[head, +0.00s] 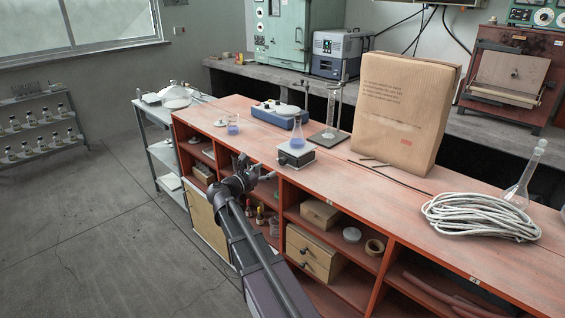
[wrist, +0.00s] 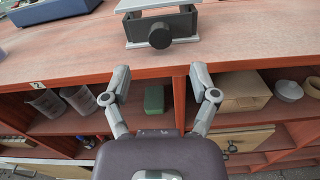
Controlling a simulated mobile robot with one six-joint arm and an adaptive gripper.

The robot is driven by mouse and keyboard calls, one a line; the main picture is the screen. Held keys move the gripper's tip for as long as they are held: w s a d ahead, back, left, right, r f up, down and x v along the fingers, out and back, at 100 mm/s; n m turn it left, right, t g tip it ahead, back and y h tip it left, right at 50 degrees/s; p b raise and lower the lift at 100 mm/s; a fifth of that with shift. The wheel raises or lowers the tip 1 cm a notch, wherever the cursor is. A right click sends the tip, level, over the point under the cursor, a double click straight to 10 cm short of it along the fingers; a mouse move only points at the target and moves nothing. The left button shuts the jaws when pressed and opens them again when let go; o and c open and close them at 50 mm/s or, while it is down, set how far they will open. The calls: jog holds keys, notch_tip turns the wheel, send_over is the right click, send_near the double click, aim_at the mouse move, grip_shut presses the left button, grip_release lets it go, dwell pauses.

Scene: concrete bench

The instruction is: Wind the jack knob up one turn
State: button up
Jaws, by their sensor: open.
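The lab jack (head: 296,153) stands near the front edge of the red-brown bench, with a light top plate and dark body. In the head view my gripper (head: 262,168) is at the bench's front edge, left of the jack.
A glass cylinder on a stand (head: 331,110), a large cardboard box (head: 403,110) and coiled rope (head: 480,218) are to the right. Open shelves (wrist: 232,121) lie below the bench top.

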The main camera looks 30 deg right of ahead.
aim_at(281, 162)
jog(key=shift+x, duration=4)
grip_shut()
